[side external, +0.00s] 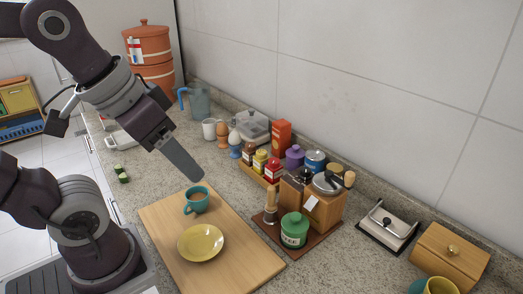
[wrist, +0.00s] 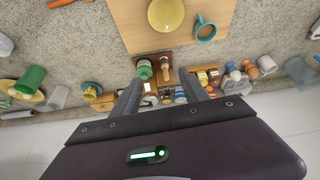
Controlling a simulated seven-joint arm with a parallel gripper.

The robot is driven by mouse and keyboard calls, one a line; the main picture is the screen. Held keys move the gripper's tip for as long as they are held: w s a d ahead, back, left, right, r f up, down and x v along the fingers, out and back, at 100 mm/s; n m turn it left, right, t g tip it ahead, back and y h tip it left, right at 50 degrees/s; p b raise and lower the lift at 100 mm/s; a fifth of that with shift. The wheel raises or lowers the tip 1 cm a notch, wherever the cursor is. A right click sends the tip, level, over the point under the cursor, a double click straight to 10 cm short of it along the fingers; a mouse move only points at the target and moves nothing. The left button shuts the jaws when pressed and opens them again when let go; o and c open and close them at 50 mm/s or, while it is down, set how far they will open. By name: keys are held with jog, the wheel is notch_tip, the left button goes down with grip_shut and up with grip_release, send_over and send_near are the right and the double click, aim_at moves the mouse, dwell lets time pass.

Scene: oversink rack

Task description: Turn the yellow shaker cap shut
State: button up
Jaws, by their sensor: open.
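A small yellow shaker (side external: 260,160) stands upright in a row of shakers on a wooden tray at the back of the counter. A dark-topped shaker (side external: 248,152) is to its left and a red one (side external: 273,170) to its right. Whether its cap is turned shut is too small to tell. The row shows small in the wrist view, with yellow (wrist: 203,76) beside the right finger. My gripper (side external: 190,167) is in the air above the counter, left of the row and apart from it. In the wrist view its two fingers (wrist: 163,82) are spread, with nothing held between them.
A cutting board (side external: 163,238) holds a teal mug (side external: 197,199) and a yellow plate (side external: 200,243). A green jar (side external: 294,230) and a wooden grinder (side external: 270,205) stand right of it. An orange carton (side external: 281,137) and a purple pot (side external: 294,157) crowd behind the shakers.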

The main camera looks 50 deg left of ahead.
jog(key=w+a+r+n+g, duration=0.2)
jog(key=w+a+n, duration=0.15)
jog(key=w, duration=0.65)
jog(key=n+g, duration=0.3)
jog(key=n, duration=0.6)
send_over(262, 152)
notch_tip(262, 152, down, 13)
jog(key=shift+s+r, duration=0.1)
notch_tip(262, 152, down, 7)
jog(key=shift+a+r, duration=0.1)
jog(key=shift+r, duration=0.05)
jog(key=shift+f, duration=0.2)
grip_shut()
